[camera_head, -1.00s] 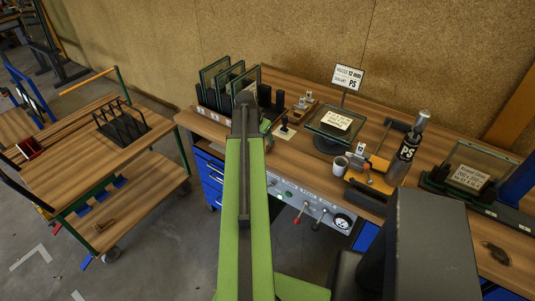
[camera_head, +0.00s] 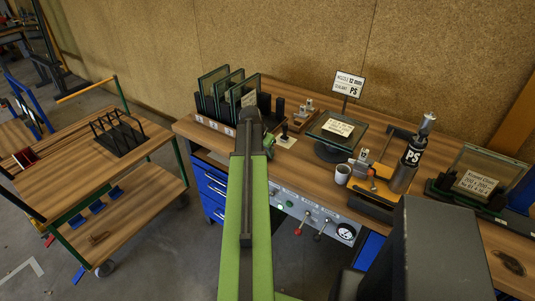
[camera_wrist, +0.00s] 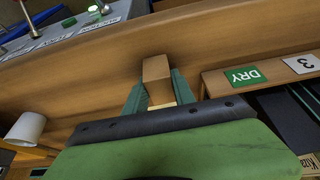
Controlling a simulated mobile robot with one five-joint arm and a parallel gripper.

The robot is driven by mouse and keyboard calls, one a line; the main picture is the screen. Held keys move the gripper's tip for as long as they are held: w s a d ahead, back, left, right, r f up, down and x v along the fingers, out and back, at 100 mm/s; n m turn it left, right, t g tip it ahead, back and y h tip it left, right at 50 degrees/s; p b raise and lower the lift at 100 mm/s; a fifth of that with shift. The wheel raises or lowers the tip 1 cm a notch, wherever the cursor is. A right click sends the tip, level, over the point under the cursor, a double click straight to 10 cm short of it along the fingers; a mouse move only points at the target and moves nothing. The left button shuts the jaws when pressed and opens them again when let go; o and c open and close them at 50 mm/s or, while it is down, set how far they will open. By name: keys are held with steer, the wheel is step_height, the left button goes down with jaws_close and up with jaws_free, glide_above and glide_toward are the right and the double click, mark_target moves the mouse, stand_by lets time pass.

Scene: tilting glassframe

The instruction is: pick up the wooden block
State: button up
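The wooden block (camera_wrist: 157,69) is a small brown block in the middle of the wrist view. The two teal fingers of my gripper (camera_wrist: 158,90) lie along its left and right sides with no clear gap, so it looks gripped. A pale yellowish strip shows at its near end. I cannot tell if the block touches the bench below. In the head view my gripper (camera_head: 269,146) is at the bench's front edge, mostly behind my arm, and the block cannot be made out there.
A trolley (camera_head: 75,182) stands left.

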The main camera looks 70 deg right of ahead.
jaws_close()
steer(key=shift+r+p, duration=0.6)
step_height(320, 180, up, 4)
steer(key=p, duration=0.4)
steer(key=s+a+r+p, duration=0.5)
steer(key=s+a, duration=0.3)
steer(key=shift+a+r+p, duration=0.3)
steer(key=shift+r+p, duration=0.1)
